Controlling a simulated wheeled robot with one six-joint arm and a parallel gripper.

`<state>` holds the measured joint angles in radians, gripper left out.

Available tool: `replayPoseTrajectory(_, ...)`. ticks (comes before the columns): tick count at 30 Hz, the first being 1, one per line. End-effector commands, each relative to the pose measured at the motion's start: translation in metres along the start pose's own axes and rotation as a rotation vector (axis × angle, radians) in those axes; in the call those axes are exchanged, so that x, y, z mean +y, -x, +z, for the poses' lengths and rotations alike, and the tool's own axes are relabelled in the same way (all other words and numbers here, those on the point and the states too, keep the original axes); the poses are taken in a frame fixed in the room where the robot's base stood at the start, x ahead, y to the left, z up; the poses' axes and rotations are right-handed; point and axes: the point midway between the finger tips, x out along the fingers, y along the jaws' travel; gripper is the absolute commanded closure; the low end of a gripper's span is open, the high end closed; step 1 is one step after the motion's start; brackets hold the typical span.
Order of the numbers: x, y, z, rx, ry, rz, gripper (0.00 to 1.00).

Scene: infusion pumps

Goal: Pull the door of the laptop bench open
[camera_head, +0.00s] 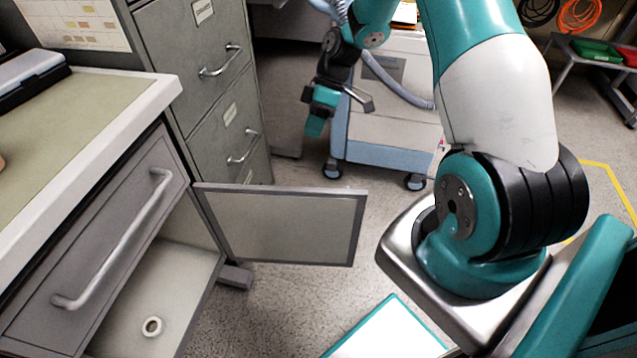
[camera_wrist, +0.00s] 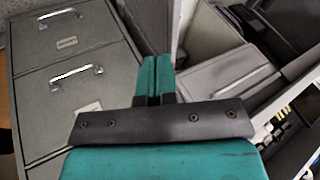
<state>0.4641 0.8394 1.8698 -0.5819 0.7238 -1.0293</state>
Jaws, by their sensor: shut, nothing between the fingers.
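The laptop bench (camera_head: 168,92) stands at the left, with a pale top and a grey drawer front (camera_head: 100,245) with a bar handle. Below the drawer, its door (camera_head: 280,228) is swung wide open, sticking out to the right from its hinge side. The bench's lower compartment (camera_head: 165,285) is exposed, with a small ring-shaped object (camera_head: 152,327) inside. My gripper (camera_head: 314,124) is above and beyond the door, apart from it. Its teal fingers (camera_wrist: 155,75) are together and empty in the wrist view.
A grey filing cabinet (camera_head: 205,85) stands behind the bench; it also shows in the wrist view (camera_wrist: 75,90). A wheeled white and blue cart (camera_head: 390,130) is behind my gripper. A white panel with teal edging (camera_head: 392,330) is low in front. Floor (camera_head: 290,295) is clear around the door.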

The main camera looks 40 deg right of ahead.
Motion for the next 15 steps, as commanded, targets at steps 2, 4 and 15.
replayPoseTrajectory(2,0.022,-0.01,0.029,0.032,0.014,-0.021,1.0)
replayPoseTrajectory(4,0.035,-0.019,0.048,0.054,0.035,-0.03,1.0)
replayPoseTrajectory(15,0.048,-0.057,0.071,0.082,0.068,-0.042,1.0)
